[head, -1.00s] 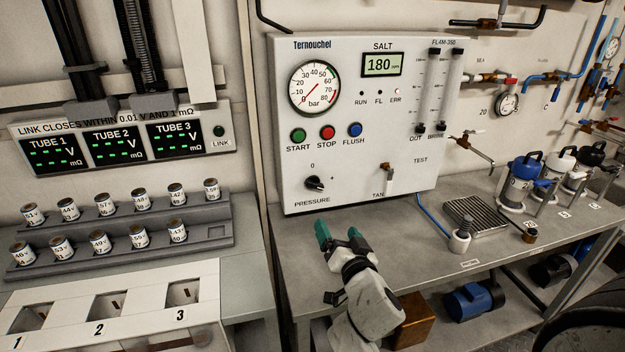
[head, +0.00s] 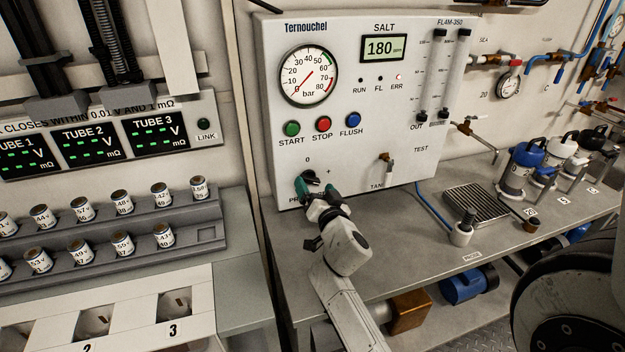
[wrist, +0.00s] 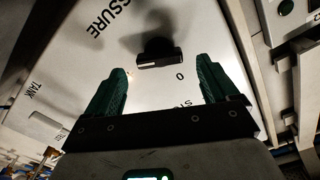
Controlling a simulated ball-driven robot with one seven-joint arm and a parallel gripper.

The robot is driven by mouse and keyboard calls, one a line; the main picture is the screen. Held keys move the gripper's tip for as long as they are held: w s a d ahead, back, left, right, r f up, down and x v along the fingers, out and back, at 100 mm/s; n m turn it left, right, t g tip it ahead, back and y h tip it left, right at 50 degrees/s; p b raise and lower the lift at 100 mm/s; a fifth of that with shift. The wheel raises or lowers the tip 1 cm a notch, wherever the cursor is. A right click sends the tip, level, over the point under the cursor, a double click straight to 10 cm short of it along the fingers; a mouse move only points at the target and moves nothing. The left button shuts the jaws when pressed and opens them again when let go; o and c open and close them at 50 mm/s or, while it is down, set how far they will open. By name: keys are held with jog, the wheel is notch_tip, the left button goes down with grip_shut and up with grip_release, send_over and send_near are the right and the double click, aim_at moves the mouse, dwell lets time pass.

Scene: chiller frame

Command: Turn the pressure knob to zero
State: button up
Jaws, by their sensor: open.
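In the wrist view the knob (wrist: 158,48) lies just beyond and between the open fingertips (wrist: 161,72), with clear space on both sides. It does not look gripped. The knob has a flat bar with a small light mark; its exact setting is hard to read. The "0" label sits between the knob and my gripper there.
START (head: 292,128), STOP (head: 323,123) and FLUSH (head: 354,120) buttons sit above the knob; a tank tap (head: 386,162) is to its right. The gauge (head: 308,76) and a display (head: 384,47) reading 180 are higher. The bench (head: 400,225) below is mostly clear near the panel.

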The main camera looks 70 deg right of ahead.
aim_at(312, 181)
jog(key=shift+x, duration=1.5)
jog(key=c, duration=1.1)
